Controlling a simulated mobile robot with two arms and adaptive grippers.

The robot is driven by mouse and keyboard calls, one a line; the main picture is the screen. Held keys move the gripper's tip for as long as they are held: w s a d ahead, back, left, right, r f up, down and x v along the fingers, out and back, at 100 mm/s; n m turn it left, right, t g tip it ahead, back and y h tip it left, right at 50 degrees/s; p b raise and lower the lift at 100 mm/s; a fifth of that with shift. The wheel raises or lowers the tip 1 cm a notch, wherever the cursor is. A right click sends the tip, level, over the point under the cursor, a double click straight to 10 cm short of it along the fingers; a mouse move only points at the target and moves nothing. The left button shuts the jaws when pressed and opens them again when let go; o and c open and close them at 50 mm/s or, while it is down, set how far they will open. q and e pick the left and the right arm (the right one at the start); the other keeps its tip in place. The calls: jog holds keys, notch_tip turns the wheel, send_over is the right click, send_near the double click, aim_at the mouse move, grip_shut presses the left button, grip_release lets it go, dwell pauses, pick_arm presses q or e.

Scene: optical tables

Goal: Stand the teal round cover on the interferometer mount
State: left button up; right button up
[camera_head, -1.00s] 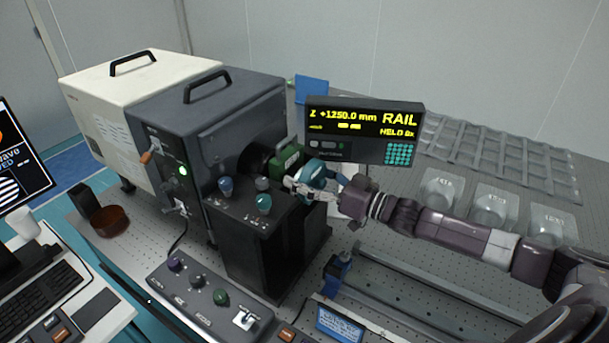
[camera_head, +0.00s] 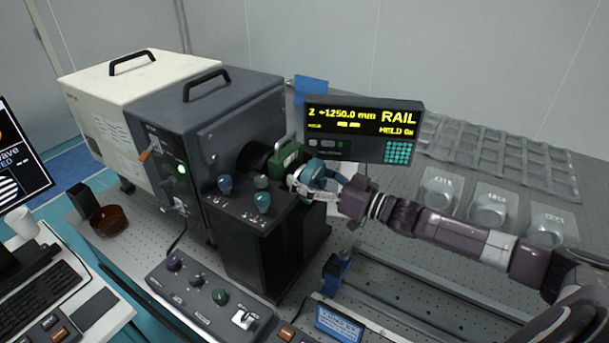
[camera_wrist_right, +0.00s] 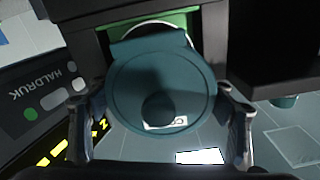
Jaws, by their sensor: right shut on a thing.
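The teal round cover (camera_head: 316,170) is in my right gripper (camera_head: 308,188), at the front of the dark interferometer mount (camera_head: 270,240). In the right wrist view the cover (camera_wrist_right: 140,90) fills the middle, a dark round knob on its face, with the fingers of my right gripper (camera_wrist_right: 160,118) on either side of it. A green part (camera_wrist_right: 180,20) and a pale ring edge show just behind its top. I cannot tell whether the cover touches the mount. The green part (camera_head: 288,156) also shows in the head view. My left gripper is not in view.
A display (camera_head: 365,130) reading RAIL stands close behind my right gripper. A dark grey instrument box (camera_head: 230,120) is at left. Rails (camera_head: 420,290) run along the table at front right. Several clear trays (camera_head: 490,200) lie at right.

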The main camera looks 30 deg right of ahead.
jog(key=f, duration=0.3)
jog(key=shift+s+a+f+h, duration=0.1)
jog(key=shift+s+f+h, duration=0.05)
jog(key=shift+s+h, duration=0.2)
jog(key=shift+c, duration=1.5)
jog(key=o, duration=1.2)
jog(key=shift+w+f+g, duration=0.1)
jog(key=shift+w+g, duration=0.05)
jog(key=shift+g, duration=0.25)
jog(key=o, duration=0.5)
jog(key=shift+w, duration=0.4)
jog(key=shift+o, duration=0.2)
jog(key=shift+o, duration=0.2)
jog(key=shift+s, duration=0.1)
jog(key=shift+o, duration=0.6)
jog(key=shift+r, duration=0.25)
